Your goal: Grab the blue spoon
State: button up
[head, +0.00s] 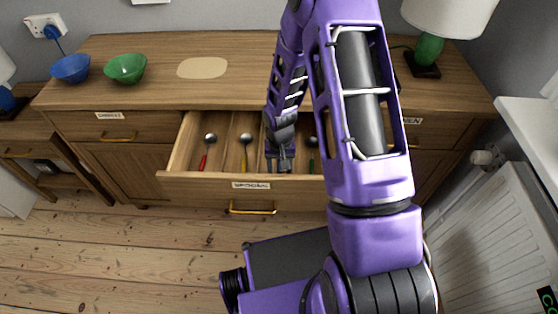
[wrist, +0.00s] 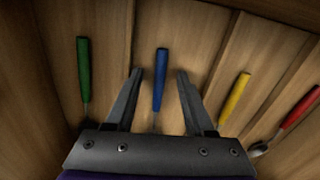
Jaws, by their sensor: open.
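The blue spoon (wrist: 160,78) lies in a compartment of the open drawer, its blue handle between the two open fingers of my gripper (wrist: 160,82) in the wrist view. Its bowl end is hidden behind the gripper body. In the head view my gripper (head: 280,160) is down inside the drawer (head: 178,158) and hides the blue spoon. The fingers stand apart on both sides of the handle, and I see no contact.
In the drawer, a red spoon (head: 206,152) and a yellow spoon (head: 245,152) lie left of my gripper, and a green spoon (head: 312,155) lies right. Thin dividers separate them. A blue bowl (head: 70,69) and a green bowl (head: 126,69) stand on the cabinet top.

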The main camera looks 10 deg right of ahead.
jog(key=shift+c, duration=0.3)
grip_shut()
